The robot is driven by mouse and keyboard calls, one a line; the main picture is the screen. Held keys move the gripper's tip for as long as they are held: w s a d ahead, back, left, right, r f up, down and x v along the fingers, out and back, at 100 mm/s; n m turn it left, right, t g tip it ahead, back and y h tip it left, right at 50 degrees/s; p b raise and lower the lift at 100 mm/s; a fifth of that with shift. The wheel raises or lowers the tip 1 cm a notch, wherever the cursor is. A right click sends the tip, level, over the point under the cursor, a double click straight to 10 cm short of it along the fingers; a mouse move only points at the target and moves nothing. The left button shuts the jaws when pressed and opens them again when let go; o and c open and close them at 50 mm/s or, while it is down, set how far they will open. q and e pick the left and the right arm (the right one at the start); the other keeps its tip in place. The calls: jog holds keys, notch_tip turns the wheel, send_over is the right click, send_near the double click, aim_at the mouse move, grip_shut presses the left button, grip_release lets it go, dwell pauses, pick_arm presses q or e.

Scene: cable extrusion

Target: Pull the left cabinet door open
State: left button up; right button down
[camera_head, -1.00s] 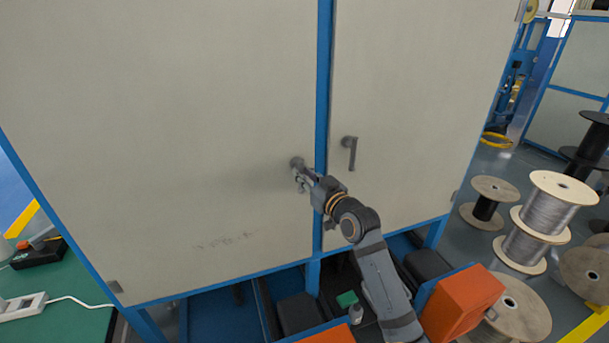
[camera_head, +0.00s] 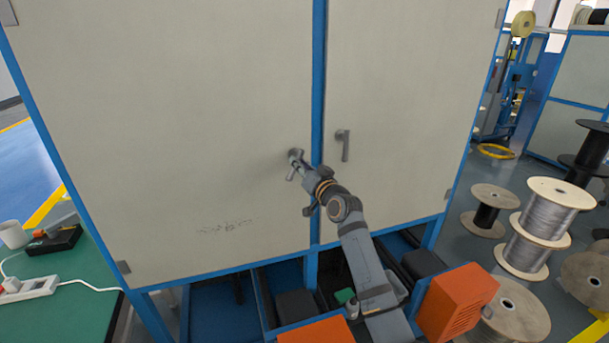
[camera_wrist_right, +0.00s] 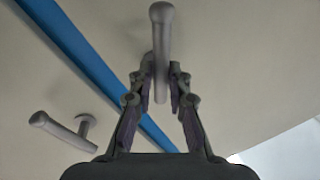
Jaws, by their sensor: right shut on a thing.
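The left cabinet door (camera_head: 160,130) is a large pale panel and looks closed, with no clear gap at the blue centre post (camera_head: 318,90). Its grey lever handle (camera_head: 296,155) is near that post and also shows in the right wrist view (camera_wrist_right: 161,45). My right gripper (camera_head: 299,170) is at this handle, its two fingers (camera_wrist_right: 160,90) on either side of the lever and shut on it. The fingers partly cover the handle in the head view. The lever lies at a different angle from the right door's handle (camera_wrist_right: 62,131) in the wrist view. My left gripper is out of view.
The right cabinet door (camera_head: 400,100) is closed, its handle (camera_head: 344,144) hanging down. Orange boxes (camera_head: 458,302) stand low beside my right arm. A green table (camera_head: 75,320) with a power strip (camera_head: 30,288) is at left. Cable spools (camera_head: 548,208) stand on the floor at right.

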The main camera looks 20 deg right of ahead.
pick_arm(q)
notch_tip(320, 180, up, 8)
jog(key=p, duration=0.7)
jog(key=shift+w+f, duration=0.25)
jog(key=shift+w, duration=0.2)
pick_arm(e)
jog(key=shift+w+a+r+m+t+h, duration=0.1)
jog(key=shift+m+t+h, duration=0.3)
jog(key=shift+m, duration=1.9)
jog(key=shift+w+a+r+m+t+h, duration=0.15)
jog(key=shift+m+h, duration=0.45)
jog(key=shift+m, duration=1.7)
jog(key=shift+s+a+r+m+t+h, duration=0.1)
jog(key=shift+m+t+h, duration=0.3)
jog(key=shift+m, duration=1.9)
